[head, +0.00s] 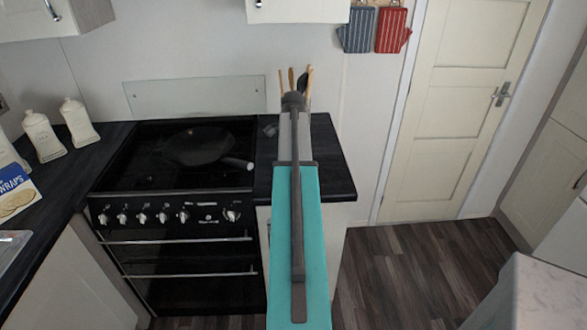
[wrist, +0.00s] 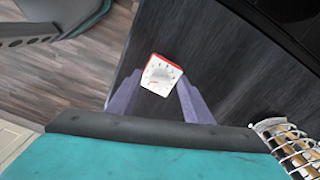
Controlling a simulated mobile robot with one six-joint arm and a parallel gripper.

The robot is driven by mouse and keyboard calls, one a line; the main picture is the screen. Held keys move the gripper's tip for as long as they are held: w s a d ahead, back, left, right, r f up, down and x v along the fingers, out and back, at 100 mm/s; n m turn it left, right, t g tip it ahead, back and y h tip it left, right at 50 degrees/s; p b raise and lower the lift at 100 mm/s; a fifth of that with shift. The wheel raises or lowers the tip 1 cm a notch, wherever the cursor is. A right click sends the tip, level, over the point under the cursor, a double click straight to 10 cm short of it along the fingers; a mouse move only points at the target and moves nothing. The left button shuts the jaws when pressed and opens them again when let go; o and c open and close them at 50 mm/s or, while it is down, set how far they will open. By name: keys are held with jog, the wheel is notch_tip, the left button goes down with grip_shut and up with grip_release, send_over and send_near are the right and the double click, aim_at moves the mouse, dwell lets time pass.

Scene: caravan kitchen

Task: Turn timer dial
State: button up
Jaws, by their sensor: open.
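The timer (wrist: 161,76) shows in the wrist view as a small white face with dark marks and a red edge, over the dark countertop (wrist: 205,50). My gripper (wrist: 159,83) is open, with one purple finger on each side of the timer in the picture. The timer's lower edge lies between the fingers as seen here; I cannot tell whether they touch it or how far above it they are. In the head view my teal arm covers much of the right-hand counter, and I cannot make out the timer there.
A black pan (head: 197,146) sits on the black cooker (head: 140,165) left of my arm. Wooden utensils (head: 291,79) stand behind the arm; their wire holder (wrist: 285,138) shows at the wrist view's lower right. White canisters (head: 42,136) stand far left.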

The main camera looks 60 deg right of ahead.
jog(key=shift+f, duration=0.25)
jog(key=c, duration=1.1)
jog(key=shift+o, duration=0.2)
jog(key=shift+n, duration=0.5)
jog(key=n, duration=0.2)
jog(key=shift+n, duration=0.3)
jog(key=shift+s+n+p, duration=0.1)
jog(key=shift+n+p, duration=0.2)
jog(key=shift+n, duration=1.6)
